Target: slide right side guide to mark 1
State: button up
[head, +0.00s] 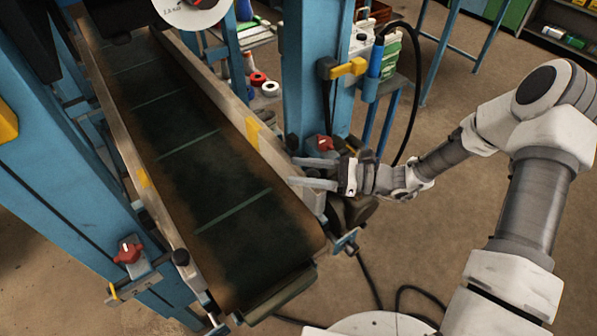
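The right side guide (222,92) is a long metal rail with a yellow patch, running along the right edge of the dark conveyor belt (190,165). A red knob (325,143) sits on the blue post just beyond my gripper. My gripper (292,171) is beside the near part of the right guide, on its outer side, with its fingers pointing left. The two fingers are apart and I see nothing held between them. I cannot tell whether a fingertip touches the guide. No mark numbers are readable on the right side.
The left guide (122,140) runs along the other belt edge, with a red knob (128,250) and a scale plate (126,288) below. A blue post (305,70) stands behind my gripper. A black cable (413,100) hangs at the right. Floor at right is open.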

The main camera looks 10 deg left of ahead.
jog(key=shift+o, duration=0.8)
jog(key=shift+s, duration=0.1)
jog(key=w+d, duration=0.1)
jog(key=d, duration=1.6)
jog(key=shift+w+d, duration=0.15)
jog(key=s+d+r+n+t+h+p, duration=0.1)
jog(key=s+d+r+n+t+h, duration=0.1)
jog(key=s+r+n+h, duration=0.3)
jog(key=s+d+r+n+t+h+p, duration=0.1)
jog(key=s+r+n+h, duration=0.5)
jog(key=r, duration=0.6)
jog(key=s+d+r+n+t+h+p, duration=0.1)
jog(key=s+d+r+n+t+h, duration=0.2)
jog(key=s+r+n+h, duration=0.2)
jog(key=shift+s+d+r+n+t+h, duration=0.15)
jog(key=shift+s+r+n+t+h, duration=0.25)
jog(key=shift+r+n+h, duration=0.9)
